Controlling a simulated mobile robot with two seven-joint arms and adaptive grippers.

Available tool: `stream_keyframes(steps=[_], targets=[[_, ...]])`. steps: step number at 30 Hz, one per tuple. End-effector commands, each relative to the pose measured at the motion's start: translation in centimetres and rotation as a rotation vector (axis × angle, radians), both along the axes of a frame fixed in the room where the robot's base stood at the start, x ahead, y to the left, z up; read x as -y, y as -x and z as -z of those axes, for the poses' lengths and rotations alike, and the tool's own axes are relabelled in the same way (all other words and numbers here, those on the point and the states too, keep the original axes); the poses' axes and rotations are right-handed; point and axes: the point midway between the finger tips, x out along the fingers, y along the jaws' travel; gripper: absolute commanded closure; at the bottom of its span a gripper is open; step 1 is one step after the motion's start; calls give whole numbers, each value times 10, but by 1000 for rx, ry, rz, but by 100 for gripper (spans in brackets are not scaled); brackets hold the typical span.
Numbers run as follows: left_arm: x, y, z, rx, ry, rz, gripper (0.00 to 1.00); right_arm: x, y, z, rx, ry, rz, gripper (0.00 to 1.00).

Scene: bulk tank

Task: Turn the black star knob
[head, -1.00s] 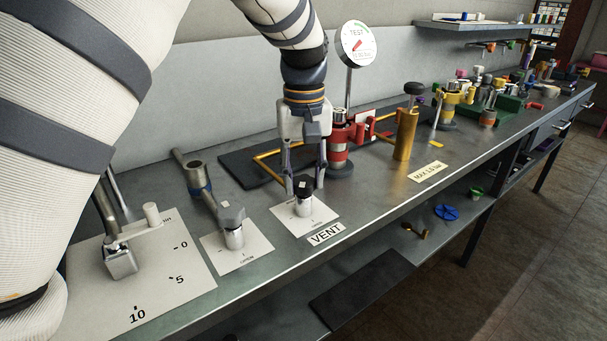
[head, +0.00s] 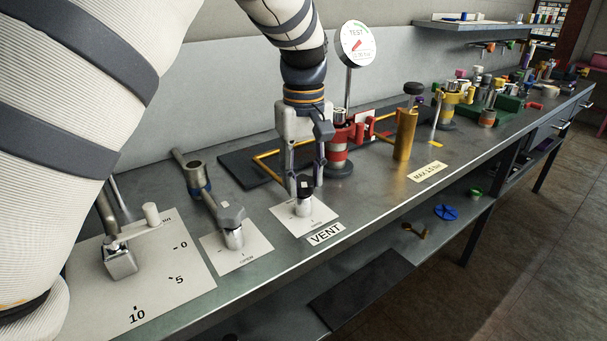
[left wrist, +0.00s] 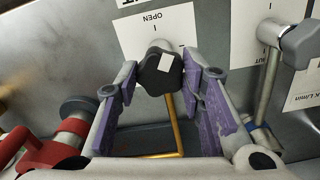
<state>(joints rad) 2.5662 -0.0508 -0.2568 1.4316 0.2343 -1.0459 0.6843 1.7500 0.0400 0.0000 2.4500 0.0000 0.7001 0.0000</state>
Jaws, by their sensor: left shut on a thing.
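The black star knob (head: 305,182) tops a short silver stem on a white plate (head: 323,212) behind the VENT label. A small white square marks its top. My left gripper (head: 305,187) points down over it, one finger on each side. In the left wrist view the knob (left wrist: 158,71) sits between the purple-padded fingers of the gripper (left wrist: 163,82), its white square slightly tilted. The plate there reads OPEN. The gripper is shut on the knob, though the finger contact is hard to see. My right gripper is not in view.
A grey-handled valve (head: 232,215) stands on the plate to the left. A red fitting (head: 338,150) and brass cylinder (head: 405,134) stand to the right, with a TEST gauge (head: 358,43) above. The bench front edge is clear.

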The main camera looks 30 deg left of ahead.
Motion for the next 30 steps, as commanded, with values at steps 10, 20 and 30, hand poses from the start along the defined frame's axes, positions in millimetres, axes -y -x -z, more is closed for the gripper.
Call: stream_keyframes(steps=[10, 20, 30], targets=[[0, 0, 1, -3, 1, 1, 44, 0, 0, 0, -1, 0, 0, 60], [0, -1, -45, 5, 0, 1, 44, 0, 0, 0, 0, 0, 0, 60], [0, 0, -114, -1, 0, 1, 44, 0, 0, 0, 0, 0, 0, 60]])
